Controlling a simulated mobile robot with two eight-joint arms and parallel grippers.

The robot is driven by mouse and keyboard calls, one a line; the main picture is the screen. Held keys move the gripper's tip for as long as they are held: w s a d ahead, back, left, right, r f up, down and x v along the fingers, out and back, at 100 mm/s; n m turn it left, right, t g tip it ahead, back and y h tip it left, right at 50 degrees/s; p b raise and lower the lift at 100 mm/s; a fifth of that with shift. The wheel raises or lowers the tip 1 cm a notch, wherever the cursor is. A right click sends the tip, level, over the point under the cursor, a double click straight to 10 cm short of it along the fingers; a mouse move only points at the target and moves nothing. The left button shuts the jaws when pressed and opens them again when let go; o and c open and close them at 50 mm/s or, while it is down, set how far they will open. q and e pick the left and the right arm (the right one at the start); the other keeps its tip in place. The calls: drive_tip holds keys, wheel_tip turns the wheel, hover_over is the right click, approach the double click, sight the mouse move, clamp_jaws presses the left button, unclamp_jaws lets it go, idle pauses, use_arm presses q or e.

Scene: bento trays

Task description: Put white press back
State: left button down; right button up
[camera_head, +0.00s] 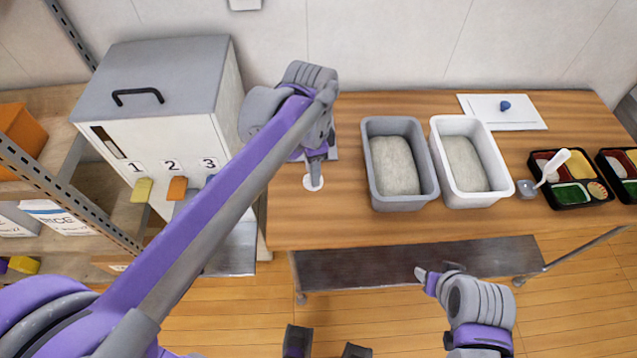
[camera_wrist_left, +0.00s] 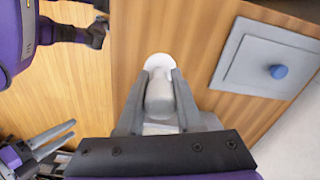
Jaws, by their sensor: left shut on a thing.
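My left gripper (camera_head: 315,163) points down over the left part of the wooden table. In the left wrist view, its two fingers (camera_wrist_left: 158,97) are closed on a pale, rounded body of the white press (camera_wrist_left: 160,92). A flat white disc (camera_head: 313,183) shows just below the fingertips; it also shows in the wrist view (camera_wrist_left: 158,62). I cannot tell whether the disc is part of the press or touches the table. My right gripper (camera_head: 427,281) hangs in front of the table, its fingers apart and empty in the wrist view (camera_wrist_left: 58,140).
A grey bin (camera_head: 372,184) and a white bin (camera_head: 437,170) of rice stand right of my left gripper. A white lid (camera_head: 485,112) lies behind them; bento trays (camera_head: 575,197) are further right. A dispenser (camera_head: 160,75) stands left. A blue-knobbed grey lid (camera_wrist_left: 245,65) is near the press.

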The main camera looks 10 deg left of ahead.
use_arm(q)
drive_tip(key=f, duration=0.5)
drive_tip(key=shift+s+f, duration=0.15)
drive_tip(key=shift+s, duration=0.1)
drive_tip(key=shift+w+f+b, duration=0.1)
drive_tip(key=shift+f+b, duration=0.2)
drive_tip(key=shift+f, duration=1.95)
drive_tip(key=shift+f, duration=0.15)
drive_tip(key=c, duration=0.6)
unclamp_jaws()
